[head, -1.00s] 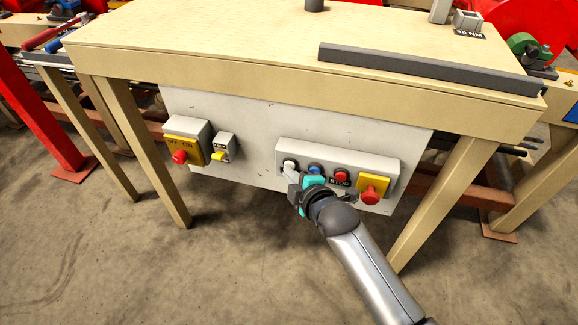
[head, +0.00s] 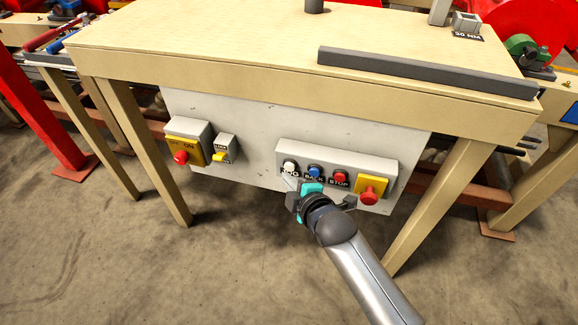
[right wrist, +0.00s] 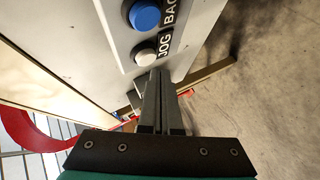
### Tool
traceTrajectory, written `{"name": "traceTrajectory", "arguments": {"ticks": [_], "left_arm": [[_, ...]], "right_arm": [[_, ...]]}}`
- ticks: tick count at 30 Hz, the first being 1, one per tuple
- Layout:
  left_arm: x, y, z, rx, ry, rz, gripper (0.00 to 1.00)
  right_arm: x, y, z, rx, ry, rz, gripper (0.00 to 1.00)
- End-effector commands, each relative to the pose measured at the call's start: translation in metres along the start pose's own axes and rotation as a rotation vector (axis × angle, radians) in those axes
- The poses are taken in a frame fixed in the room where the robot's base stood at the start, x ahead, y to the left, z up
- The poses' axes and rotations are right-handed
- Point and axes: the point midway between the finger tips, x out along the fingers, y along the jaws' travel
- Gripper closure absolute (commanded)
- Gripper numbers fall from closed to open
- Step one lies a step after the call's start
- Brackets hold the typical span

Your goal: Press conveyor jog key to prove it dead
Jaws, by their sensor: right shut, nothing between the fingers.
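The jog key is a white round button (head: 290,168) on the grey push-button box (head: 376,164) on the panel under the bench. It also shows in the right wrist view (right wrist: 146,57), beside the label JOG. My right gripper (head: 289,180) is shut and empty. Its fingertips are just below and in front of the white button, and appear apart from it in the right wrist view (right wrist: 157,76). The blue button (head: 315,170) marked BACK and the red button (head: 340,177) marked STOP sit to its right. My left gripper is not in view.
A yellow OFF/ON switch with a red knob (head: 181,157) and a small yellow-lever switch (head: 219,156) are at the left. The bench top (head: 200,35) overhangs the panel.

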Motion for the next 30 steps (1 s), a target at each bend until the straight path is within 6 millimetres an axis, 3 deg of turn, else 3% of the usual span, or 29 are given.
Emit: {"name": "traceTrajectory", "arguments": {"ticks": [18, 30], "left_arm": [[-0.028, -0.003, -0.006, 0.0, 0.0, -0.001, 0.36], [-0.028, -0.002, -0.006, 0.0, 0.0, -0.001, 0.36]], "right_arm": [[-0.033, -0.023, -0.024, 0.001, 0.0, -0.002, 1.0], [-0.035, -0.025, -0.025, 0.0, 0.0, 0.0, 1.0]]}}
